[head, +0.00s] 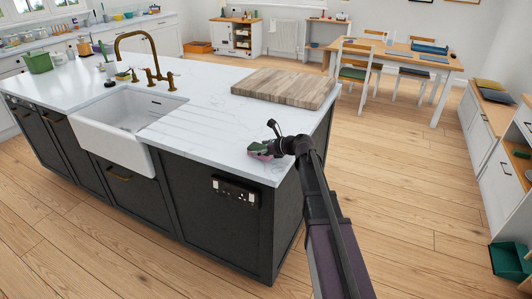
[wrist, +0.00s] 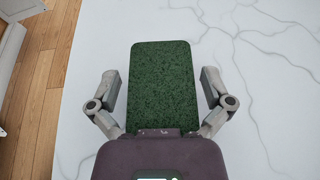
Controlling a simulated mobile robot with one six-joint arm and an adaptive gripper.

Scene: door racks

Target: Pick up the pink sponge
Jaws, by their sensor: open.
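The pink sponge (head: 260,150) lies on the white marble worktop of the island, near its front right corner. In the head view its side shows pink, with green on top. In the wrist view its green top face (wrist: 160,85) fills the space between the fingers. My gripper (head: 268,143) is right at the sponge, reaching in from the right. In the wrist view my gripper (wrist: 162,88) is open, with one finger on each side of the sponge and a gap on both sides. The sponge's near end is hidden behind the gripper body.
A wooden cutting board (head: 285,87) lies on the worktop (head: 205,130) behind the gripper. A white sink (head: 120,120) with a brass tap (head: 140,45) is to the left. The worktop's right edge is close to the gripper. Wooden floor (head: 400,170) is clear to the right.

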